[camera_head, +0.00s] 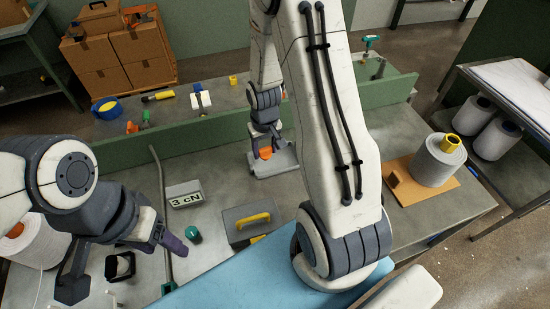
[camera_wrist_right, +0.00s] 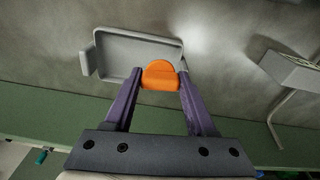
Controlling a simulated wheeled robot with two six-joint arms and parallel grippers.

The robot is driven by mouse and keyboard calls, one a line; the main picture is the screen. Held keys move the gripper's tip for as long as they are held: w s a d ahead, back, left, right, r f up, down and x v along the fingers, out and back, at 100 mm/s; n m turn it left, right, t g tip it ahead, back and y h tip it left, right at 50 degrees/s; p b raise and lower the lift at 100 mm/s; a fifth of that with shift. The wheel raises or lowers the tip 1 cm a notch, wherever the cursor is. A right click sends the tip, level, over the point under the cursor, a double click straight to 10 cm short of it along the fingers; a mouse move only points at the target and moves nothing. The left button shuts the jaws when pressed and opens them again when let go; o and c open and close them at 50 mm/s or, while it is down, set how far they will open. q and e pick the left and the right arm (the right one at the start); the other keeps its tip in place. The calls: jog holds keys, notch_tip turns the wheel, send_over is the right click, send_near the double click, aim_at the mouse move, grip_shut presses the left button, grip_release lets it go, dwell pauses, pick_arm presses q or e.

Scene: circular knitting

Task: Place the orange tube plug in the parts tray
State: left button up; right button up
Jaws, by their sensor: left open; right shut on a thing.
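The orange tube plug (camera_head: 265,153) is between the fingers of my right gripper (camera_head: 264,146). In the right wrist view the orange plug (camera_wrist_right: 160,75) sits between the two purple fingertips of the right gripper (camera_wrist_right: 160,84), which is shut on it. My left gripper (camera_head: 122,268) is open and empty above the bench's left side.
A grey box with a yellow handle (camera_head: 252,218), a "3 cN" block (camera_head: 185,195) and a green ball (camera_head: 193,234) stand on the bench.

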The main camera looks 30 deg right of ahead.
jog(key=s+d+r+m+p, duration=0.1)
jog(key=s+d+r, duration=0.15)
jog(key=d, duration=0.45)
jog(key=s+d+r, duration=0.1)
jog(key=s+d, duration=0.2)
jog(key=d, duration=0.3)
jog(key=w+a+f, duration=0.3)
jog(key=w+a, duration=0.1)
jog(key=w+a+f, duration=0.4)
jog(key=shift+w+f, duration=0.1)
jog(key=shift+f, duration=0.15)
notch_tip(320, 180, down, 4)
jog(key=b, duration=0.3)
jog(key=shift+r, duration=0.1)
jog(key=o, duration=1.3)
jog(key=shift+o, duration=0.2)
